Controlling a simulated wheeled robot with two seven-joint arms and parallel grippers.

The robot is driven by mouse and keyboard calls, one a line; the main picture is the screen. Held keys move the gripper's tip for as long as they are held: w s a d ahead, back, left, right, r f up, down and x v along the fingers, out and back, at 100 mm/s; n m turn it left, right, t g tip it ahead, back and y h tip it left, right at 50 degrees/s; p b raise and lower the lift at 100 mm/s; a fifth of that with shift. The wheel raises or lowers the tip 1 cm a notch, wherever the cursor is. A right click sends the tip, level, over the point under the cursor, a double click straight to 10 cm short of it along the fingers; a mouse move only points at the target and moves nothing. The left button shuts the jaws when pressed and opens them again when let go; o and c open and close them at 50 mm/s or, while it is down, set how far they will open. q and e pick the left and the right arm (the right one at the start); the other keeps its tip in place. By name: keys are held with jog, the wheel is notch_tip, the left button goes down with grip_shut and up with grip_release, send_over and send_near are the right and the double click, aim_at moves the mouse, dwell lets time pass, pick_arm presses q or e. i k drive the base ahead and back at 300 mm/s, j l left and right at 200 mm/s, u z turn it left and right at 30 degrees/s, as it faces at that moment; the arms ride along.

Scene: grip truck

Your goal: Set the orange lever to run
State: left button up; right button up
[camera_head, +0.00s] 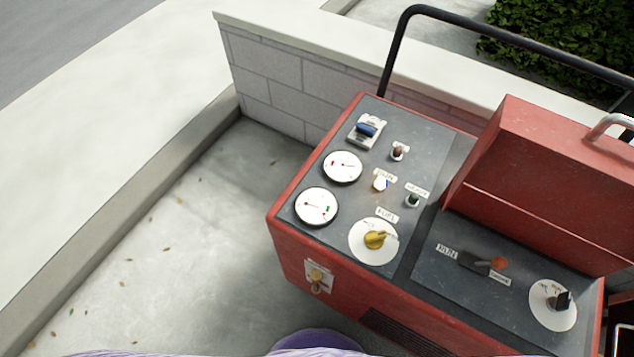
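The orange lever (498,263) is a small orange knob on a dark slotted plate (474,263) on the lower right part of the control panel. The knob sits at the right end of the slot, beside a small white label (500,280) too small to read surely. The label RUN (447,252) is at the left end of the slot, away from the knob. Neither of my grippers shows in the head view.
The red machine (286,243) carries gauges (343,167), a yellow fuel knob (375,239), a blue switch (367,129) and a black dial knob (561,301). A raised red housing (540,180) stands just behind the lever. A black rail (500,35) runs behind.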

aim_at(498, 263)
jog(key=z, duration=1.75)
